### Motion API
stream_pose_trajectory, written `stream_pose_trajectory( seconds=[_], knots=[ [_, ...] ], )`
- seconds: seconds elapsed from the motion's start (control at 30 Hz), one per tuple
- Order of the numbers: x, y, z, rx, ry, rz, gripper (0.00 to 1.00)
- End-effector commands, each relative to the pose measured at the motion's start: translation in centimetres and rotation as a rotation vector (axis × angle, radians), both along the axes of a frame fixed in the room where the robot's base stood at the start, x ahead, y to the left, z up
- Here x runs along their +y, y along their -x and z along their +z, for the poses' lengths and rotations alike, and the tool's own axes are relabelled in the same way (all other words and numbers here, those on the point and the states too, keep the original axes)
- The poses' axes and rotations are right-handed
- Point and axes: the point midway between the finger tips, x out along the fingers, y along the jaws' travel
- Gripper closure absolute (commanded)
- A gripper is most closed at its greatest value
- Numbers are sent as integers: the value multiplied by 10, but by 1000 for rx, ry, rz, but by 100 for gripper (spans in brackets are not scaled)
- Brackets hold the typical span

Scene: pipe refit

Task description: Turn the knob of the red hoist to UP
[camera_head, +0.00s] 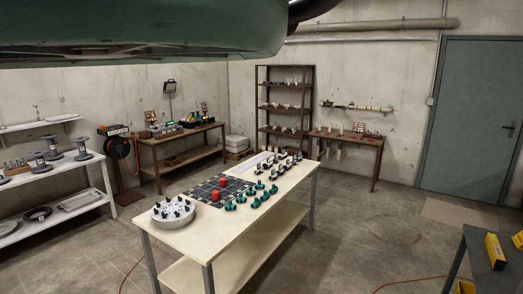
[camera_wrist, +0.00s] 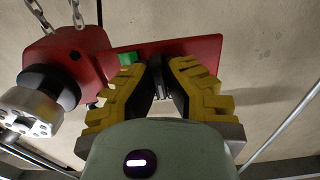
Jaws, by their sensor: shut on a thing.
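The red hoist (camera_wrist: 70,58) shows in the upper left of the wrist view, with chains above it, a black round part and a grey metal wheel at its left. A red plate (camera_wrist: 205,47) reaches right from it and carries a green patch (camera_wrist: 127,58) near its left end. My gripper (camera_wrist: 162,64), with yellow ridged fingers, is shut on a small dark and grey piece at the plate's lower edge, which looks like the knob (camera_wrist: 160,88). The fingers hide most of it, so its setting cannot be read. Neither the hoist nor my gripper shows in the head view.
A pale table (camera_head: 180,240) with a checkered board, red pieces and several green fittings stands mid-room. Workbenches, a brown shelf rack (camera_head: 284,87) and a white shelf (camera_head: 50,182) line the walls. Open floor lies right of the table, before the door (camera_head: 468,115).

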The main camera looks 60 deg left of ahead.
Motion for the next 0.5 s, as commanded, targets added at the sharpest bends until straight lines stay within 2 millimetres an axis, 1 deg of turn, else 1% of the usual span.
stream_pose_trajectory(
  seconds=[0.17,0.5],
  knots=[
    [0,-1,-3,63,26,1,100],
    [1,-3,-5,290,116,0,100]
  ],
)
